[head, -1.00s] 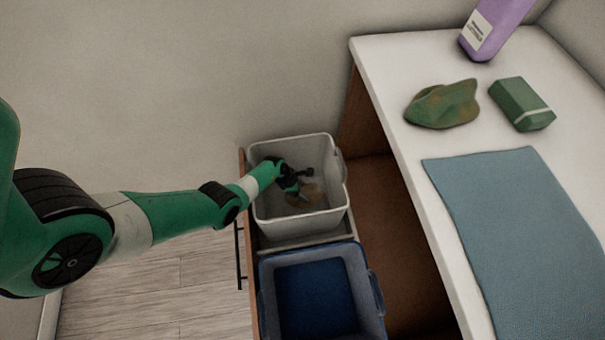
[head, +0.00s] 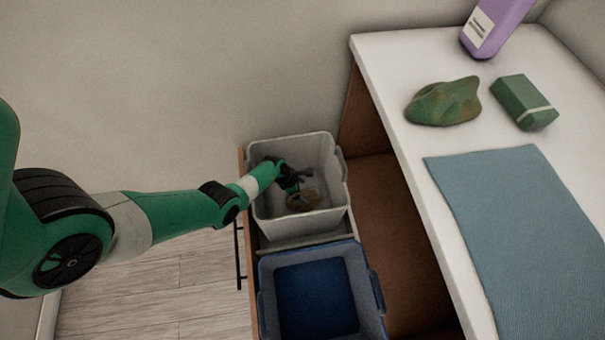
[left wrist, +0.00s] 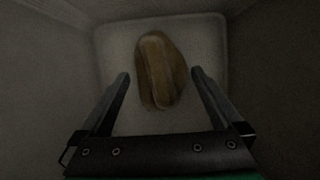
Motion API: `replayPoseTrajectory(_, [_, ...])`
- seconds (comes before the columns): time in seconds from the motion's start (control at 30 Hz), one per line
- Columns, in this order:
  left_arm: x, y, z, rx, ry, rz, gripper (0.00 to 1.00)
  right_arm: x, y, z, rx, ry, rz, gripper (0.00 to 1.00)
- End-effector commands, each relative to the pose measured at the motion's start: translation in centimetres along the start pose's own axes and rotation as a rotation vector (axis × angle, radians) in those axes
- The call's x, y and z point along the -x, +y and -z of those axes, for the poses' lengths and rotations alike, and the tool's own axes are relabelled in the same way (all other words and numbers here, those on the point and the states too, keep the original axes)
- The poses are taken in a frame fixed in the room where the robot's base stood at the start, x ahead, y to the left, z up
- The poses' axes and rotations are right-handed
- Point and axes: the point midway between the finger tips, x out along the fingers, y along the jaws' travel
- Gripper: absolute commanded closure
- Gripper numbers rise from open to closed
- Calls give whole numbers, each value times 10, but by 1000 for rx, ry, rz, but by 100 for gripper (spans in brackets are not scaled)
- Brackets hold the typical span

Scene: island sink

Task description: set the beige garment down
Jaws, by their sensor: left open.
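The beige garment (head: 303,198) lies crumpled on the floor of the light grey bin (head: 330,222). It also shows in the left wrist view (left wrist: 160,72) as a brownish-beige lump on the pale bin floor. My left gripper (head: 299,184) reaches down inside this bin. In the left wrist view its two fingers (left wrist: 160,88) are spread wide, with gaps between them and the garment on both sides. My right gripper is not in view.
A blue bin (head: 312,298) stands in front of the grey bin in the pulled-out drawer. On the white counter are a green crumpled cloth (head: 443,102), a green box (head: 524,102), a blue mat (head: 520,225) and a purple bottle (head: 492,28).

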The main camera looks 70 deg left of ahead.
Motion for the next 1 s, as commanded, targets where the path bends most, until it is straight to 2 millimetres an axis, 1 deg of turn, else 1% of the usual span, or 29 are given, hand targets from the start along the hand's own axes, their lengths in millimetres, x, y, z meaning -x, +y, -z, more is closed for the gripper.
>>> replayPoseTrajectory(0.03, [11,0,-4,0,0,0,0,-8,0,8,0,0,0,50])
replayPoseTrajectory(0.07, [16,0,-6,0,0,0,0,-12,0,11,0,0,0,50])
replayPoseTrajectory(0.17, [38,0,-6,2,0,-1,0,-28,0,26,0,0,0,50])
replayPoseTrajectory(0.3, [73,0,-7,3,0,-1,0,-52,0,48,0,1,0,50])
replayPoseTrajectory(0.4, [95,0,-7,1,0,-1,0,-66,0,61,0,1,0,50])
replayPoseTrajectory(0.5, [113,0,-6,1,0,-1,0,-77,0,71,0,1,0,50])
replayPoseTrajectory(0.6, [124,0,-4,2,0,-1,0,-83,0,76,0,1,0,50])
replayPoseTrajectory(0.7, [128,0,-4,0,1,0,0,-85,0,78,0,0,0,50])
replayPoseTrajectory(1.0, [127,0,-3,0,0,0,0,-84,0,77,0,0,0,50])
